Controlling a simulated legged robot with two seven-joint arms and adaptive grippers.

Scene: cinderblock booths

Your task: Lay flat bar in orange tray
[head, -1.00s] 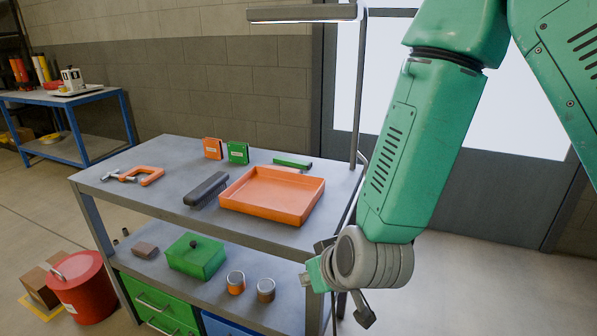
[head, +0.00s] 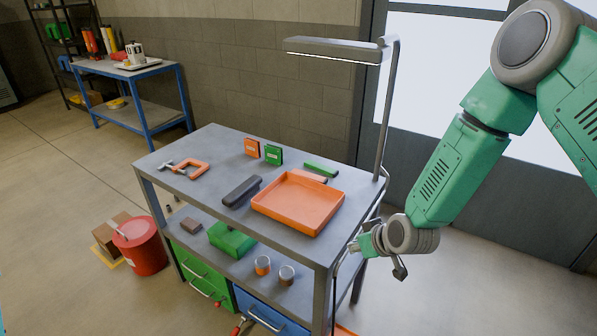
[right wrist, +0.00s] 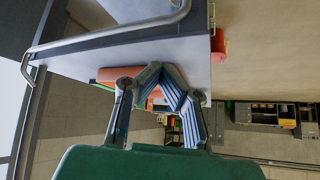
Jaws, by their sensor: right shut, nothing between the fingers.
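The orange tray (head: 262,208) lies on the grey top of the workbench, toward its right end, and looks empty. I cannot tell for certain which is the flat bar. My right gripper (head: 354,246) is off the bench's right end, below the top and apart from the tray. In the right wrist view its fingers (right wrist: 162,70) are shut and empty, with an orange surface (right wrist: 112,74) beyond. My left gripper is out of view.
A dark brush (head: 242,191), an orange clamp (head: 190,168), and small orange (head: 252,148) and green (head: 273,155) boxes share the bench top. A lamp post (head: 387,120) rises at the back right corner. The lower shelf holds a green box (head: 231,240) and cans.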

